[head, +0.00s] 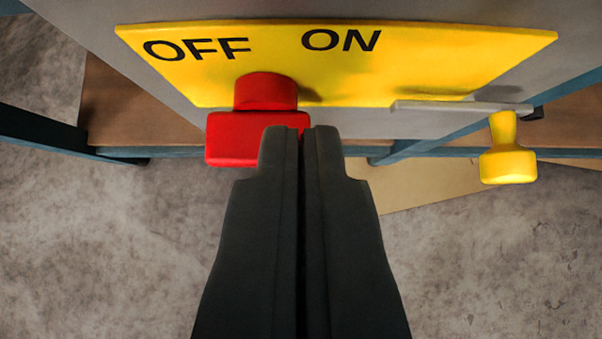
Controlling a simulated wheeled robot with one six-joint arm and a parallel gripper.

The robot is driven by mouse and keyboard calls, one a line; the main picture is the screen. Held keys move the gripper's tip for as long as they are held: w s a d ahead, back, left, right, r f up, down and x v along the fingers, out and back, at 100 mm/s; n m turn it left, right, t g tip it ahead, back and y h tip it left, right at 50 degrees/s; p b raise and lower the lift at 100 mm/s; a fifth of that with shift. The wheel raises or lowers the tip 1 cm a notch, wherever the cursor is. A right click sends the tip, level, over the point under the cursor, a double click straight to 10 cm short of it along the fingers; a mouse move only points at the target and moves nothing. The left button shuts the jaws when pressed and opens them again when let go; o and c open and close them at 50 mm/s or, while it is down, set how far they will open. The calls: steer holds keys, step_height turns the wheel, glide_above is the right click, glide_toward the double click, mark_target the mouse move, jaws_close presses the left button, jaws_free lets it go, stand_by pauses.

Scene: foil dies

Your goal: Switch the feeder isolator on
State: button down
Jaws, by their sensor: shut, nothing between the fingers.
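The feeder isolator shows as a red handle (231,140) on a yellow plate (400,72). The plate carries the words OFF at left and ON to the right of it. The red handle stands out from the plate's lower edge, below and between the words, nearer OFF. Its block reaches out to the left. My gripper (300,130) is shut and empty. Its fingertips overlap the right end of the red handle in the picture and hide part of it. I cannot tell whether they touch it.
A yellow knob (507,160) hangs from a grey bar (460,107) at the right. The plate is on a grey cabinet face (75,30). A blue frame (45,130) and brown boards lie below, over a mottled grey floor (120,240).

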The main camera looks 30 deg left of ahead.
mark_target(259, 139)
step_height(259, 139, down, 6)
steer(key=w+a, duration=0.1)
steer(key=shift+w, duration=0.25)
steer(key=shift+w+d+m+g+y, duration=0.15)
steer(key=shift+d+m+g+y, duration=0.15)
steer(key=shift+y, duration=0.3)
stand_by(0.5)
steer(key=shift+w+d+f+m+g+y, duration=0.2)
steer(key=shift+f+m+g+y, duration=0.3)
steer(key=shift+f+m+y, duration=0.4)
steer(key=shift+w+d+f+m+g+y, duration=0.15)
steer(key=shift+f+m+g+y, duration=0.45)
steer(key=shift+y, duration=0.55)
steer(key=shift+w+d+f+m+g+y, duration=0.1)
steer(key=shift+d+f+m+g+y, duration=0.1)
steer(key=shift+f+m+g+y, duration=0.55)
steer(key=shift+f+t+y, duration=0.2)
steer(key=shift+t+y, duration=0.15)
steer(key=shift+y, duration=0.05)
